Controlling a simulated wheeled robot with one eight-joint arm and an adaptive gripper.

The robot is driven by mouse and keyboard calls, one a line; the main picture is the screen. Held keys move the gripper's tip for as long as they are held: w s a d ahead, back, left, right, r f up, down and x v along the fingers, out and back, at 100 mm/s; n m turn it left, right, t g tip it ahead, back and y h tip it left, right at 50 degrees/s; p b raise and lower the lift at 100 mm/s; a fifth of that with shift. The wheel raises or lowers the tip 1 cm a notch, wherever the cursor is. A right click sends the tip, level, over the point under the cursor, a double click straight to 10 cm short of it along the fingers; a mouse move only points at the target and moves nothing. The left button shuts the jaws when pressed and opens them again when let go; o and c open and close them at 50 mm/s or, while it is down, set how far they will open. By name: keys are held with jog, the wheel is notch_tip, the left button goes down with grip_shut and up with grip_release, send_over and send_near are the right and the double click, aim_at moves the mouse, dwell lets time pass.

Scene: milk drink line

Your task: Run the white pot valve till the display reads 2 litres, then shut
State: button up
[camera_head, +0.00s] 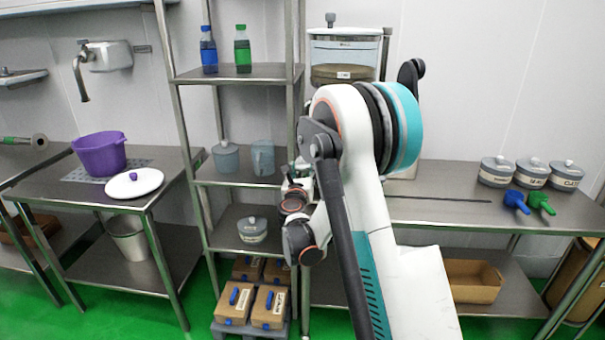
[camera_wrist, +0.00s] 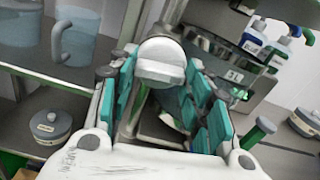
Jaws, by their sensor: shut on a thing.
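My gripper (camera_head: 297,190) is beside the steel rack's right post in the head view, partly hidden by my arm. In the wrist view my gripper (camera_wrist: 165,105) has its teal-padded fingers around a white and grey rounded thing (camera_wrist: 161,62) and is shut on it. I cannot tell whether this is the valve's handle. A steel housing with a small dark-marked plate (camera_wrist: 235,75) stands just beyond, to the right; I cannot tell whether the plate is the display. No white pot or litre reading can be made out. A clear tank (camera_head: 345,50) with brown contents stands behind my arm.
The steel rack (camera_head: 243,72) holds bottles and jugs close to my gripper. A purple pot (camera_head: 100,155) and white lid (camera_head: 134,184) sit on the left table. Lidded grey tubs (camera_head: 497,172) and blue and green handled things (camera_head: 541,203) are on the right table.

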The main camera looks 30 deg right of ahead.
jog(key=shift+m, duration=0.7)
jog(key=o, duration=1.1)
jog(key=shift+c, duration=0.2)
jog(key=v, duration=1.2)
